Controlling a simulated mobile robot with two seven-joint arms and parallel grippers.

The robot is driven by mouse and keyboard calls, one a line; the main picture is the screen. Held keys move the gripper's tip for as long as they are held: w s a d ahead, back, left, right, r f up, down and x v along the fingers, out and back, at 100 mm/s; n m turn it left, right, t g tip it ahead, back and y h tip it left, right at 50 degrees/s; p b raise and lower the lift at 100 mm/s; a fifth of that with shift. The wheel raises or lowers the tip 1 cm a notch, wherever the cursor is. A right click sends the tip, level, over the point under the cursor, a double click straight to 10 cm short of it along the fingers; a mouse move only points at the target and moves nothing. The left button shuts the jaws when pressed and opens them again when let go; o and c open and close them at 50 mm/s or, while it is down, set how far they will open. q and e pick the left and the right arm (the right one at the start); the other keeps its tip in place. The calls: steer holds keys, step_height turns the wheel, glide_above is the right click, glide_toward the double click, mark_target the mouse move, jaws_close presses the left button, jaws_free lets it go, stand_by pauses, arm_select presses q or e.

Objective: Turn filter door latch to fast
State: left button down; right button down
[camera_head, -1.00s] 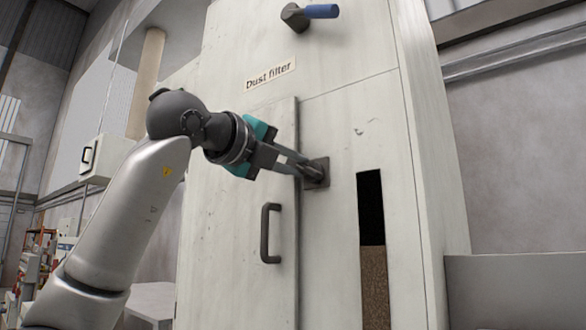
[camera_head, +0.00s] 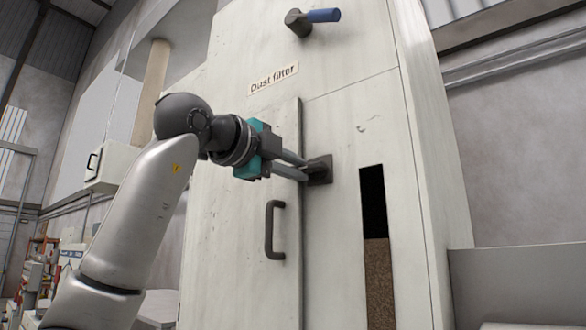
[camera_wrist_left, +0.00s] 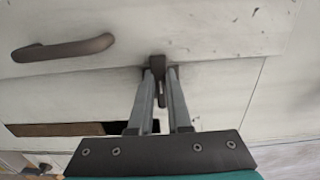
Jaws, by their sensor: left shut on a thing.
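The filter door (camera_head: 240,225) is a pale panel on the cabinet below a "Dust filter" label (camera_head: 273,79). It looks closed, with a dark bar handle (camera_head: 270,230). The dark latch (camera_head: 319,170) sits at the door's right edge. It also shows in the wrist view (camera_wrist_left: 157,68), between the fingertips. My left gripper (camera_head: 304,170) is shut on the latch, its fingers reaching in from the left. In the wrist view its two fingers (camera_wrist_left: 159,85) lie on either side of the latch lever. The fingers hide much of the latch in the head view. My right gripper is not in view.
A blue-gripped lever (camera_head: 312,17) sticks out of the cabinet above the label. A dark slot window (camera_head: 376,245), brown in its lower part, is right of the latch. A grey panel (camera_head: 515,285) stands at the lower right.

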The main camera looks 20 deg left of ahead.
arm_select(q)
steer(key=shift+d+f, duration=0.2)
steer(key=shift+d, duration=0.1)
steer(key=c, duration=0.9)
jaws_free()
steer(key=shift+r, duration=0.15)
steer(key=shift+o, duration=0.2)
steer(key=shift+w, duration=0.15)
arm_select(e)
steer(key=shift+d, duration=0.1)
arm_select(q)
steer(key=shift+s+a, duration=0.25)
steer(key=shift+s, duration=0.3)
steer(key=b+v, duration=0.2)
steer(key=v, duration=1.2)
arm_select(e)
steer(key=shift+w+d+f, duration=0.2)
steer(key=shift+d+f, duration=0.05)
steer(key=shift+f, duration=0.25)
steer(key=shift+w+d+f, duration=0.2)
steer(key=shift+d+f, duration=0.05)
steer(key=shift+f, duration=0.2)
